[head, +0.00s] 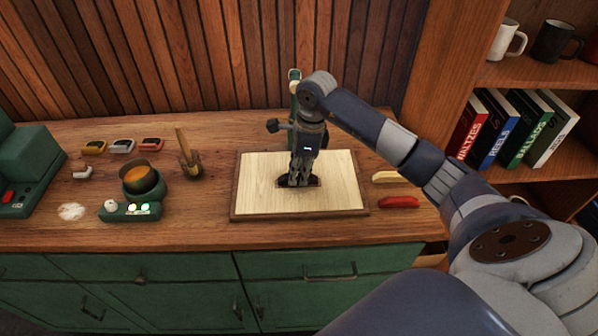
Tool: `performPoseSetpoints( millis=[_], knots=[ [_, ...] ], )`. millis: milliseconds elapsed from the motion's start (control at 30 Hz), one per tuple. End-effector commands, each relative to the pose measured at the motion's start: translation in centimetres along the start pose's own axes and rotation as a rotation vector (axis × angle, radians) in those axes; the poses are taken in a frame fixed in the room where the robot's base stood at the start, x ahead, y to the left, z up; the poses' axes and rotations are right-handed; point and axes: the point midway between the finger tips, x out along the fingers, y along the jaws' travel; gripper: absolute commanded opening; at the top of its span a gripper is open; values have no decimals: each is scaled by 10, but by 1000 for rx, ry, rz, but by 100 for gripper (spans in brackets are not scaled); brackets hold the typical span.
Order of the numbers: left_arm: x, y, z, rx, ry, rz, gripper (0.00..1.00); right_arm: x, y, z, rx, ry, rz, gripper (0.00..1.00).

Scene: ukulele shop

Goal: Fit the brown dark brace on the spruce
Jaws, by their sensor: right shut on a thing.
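The spruce (252,177) is a pale wooden panel lying in a brown-edged board on the workbench. My right gripper (297,180) points down over the middle of the spruce and is shut on the brown dark brace (313,181). The brace is a small dark piece, low over or touching the panel; I cannot tell which. The gripper's fingers hide its middle. My left gripper is not in view.
A pale brace (390,177) and a red brace (398,202) lie right of the board. A green clamp-like stand (294,78) is behind it. A glue pot (141,180) on a green warmer (130,212) and a brush holder (190,165) stand left.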

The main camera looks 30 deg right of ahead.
Motion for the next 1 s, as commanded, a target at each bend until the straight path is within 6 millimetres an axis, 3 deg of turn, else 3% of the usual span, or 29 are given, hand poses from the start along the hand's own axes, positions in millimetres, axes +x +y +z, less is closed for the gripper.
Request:
performPoseSetpoints(
  millis=[233, 267, 367, 600, 667, 1000],
  knots=[
    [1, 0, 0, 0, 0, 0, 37, 0, 0, 0, 0, 1, 0, 3],
    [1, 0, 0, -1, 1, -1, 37, 0, 0, 0, 0, 1, 0, 18],
    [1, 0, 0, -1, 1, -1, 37, 0, 0, 0, 0, 1, 0, 40],
    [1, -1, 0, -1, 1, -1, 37, 0, 0, 0, 0, 1, 0, 40],
    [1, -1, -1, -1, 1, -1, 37, 0, 0, 0, 0, 1, 0, 51],
    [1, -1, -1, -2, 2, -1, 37, 0, 0, 0, 1, 1, 0, 51]
  ],
)
